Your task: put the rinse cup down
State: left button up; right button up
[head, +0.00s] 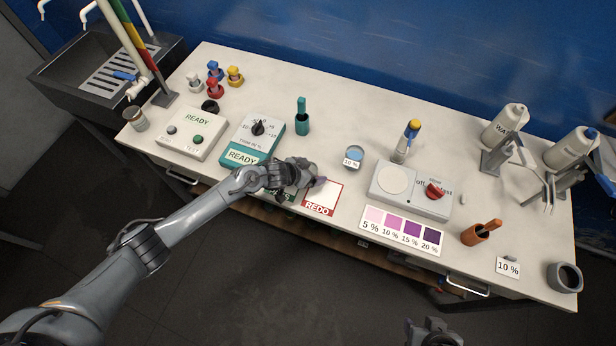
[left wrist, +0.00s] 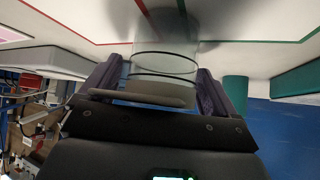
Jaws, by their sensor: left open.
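My left gripper (head: 318,181) is low over the table, between the green-marked card (head: 284,195) and the red-framed REDO card (head: 322,200). In the left wrist view a clear cup (left wrist: 166,62) with dark rings, which I take to be the rinse cup, stands between the two purple fingers (left wrist: 158,88). The jaws are open around it. The gripper hides this cup in the head view, and I cannot tell whether its base touches the surface. My right gripper (head: 434,334) shows only partly at the bottom edge.
A cup with blue liquid and a 10 % label (head: 354,157) stands right of my left gripper. The teal READY device (head: 252,139) is to its left. A white box with a red knob (head: 410,190) and a purple colour chart (head: 402,231) lie further right.

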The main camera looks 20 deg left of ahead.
pick_arm(q)
jog(key=shift+c, duration=0.5)
jog(key=c, duration=1.1)
jog(key=shift+r, duration=0.1)
jog(key=shift+c, duration=0.2)
